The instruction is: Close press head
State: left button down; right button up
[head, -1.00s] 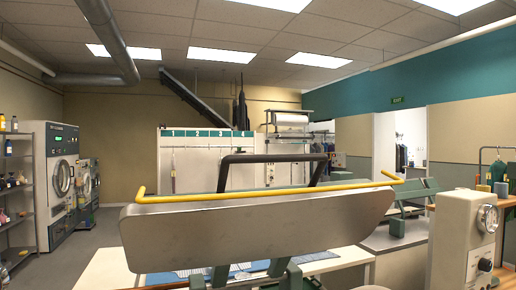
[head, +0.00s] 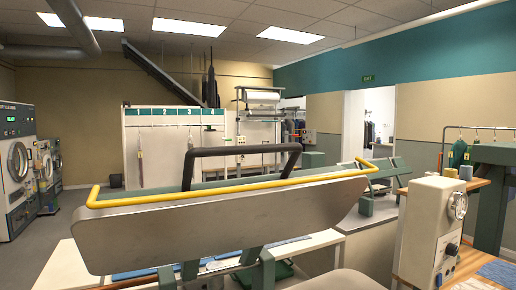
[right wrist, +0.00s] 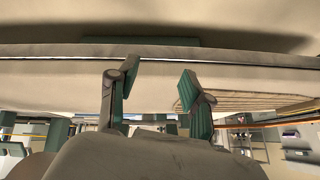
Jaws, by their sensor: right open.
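The press head (head: 225,224) is a long silver plate in the middle of the head view, raised and tilted. A yellow rail (head: 220,190) runs along its upper edge. A black bar handle (head: 245,149) stands above it. Neither gripper shows in the head view. In the right wrist view my right gripper (right wrist: 158,80) is open, with its two green-padded fingers apart and nothing between them. Behind its fingertips is a broad pale surface with a dark edge; I cannot tell for sure which part of the press it is. My left gripper is not in view.
A control box with a dial (head: 429,232) stands at the right on a wooden-topped table. White tables lie below the press head. Washing machines (head: 16,172) line the left wall. Floor is clear at the left.

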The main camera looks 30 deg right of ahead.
jog(key=w+d+r+m+t, duration=0.2)
jog(key=w+d+r+m, duration=0.25)
jog(key=w+r, duration=0.65)
jog(key=m+t+y, duration=0.6)
jog(key=t, duration=0.2)
send_near(264, 149)
jog(key=p+x, duration=0.5)
jog(key=x, duration=0.5)
jog(key=shift+w+p, duration=0.15)
jog(key=shift+p, duration=0.2)
jog(key=shift+w+a+f, duration=0.1)
jog(key=shift+w+a, duration=0.05)
jog(key=shift+w, duration=0.3)
grip_shut()
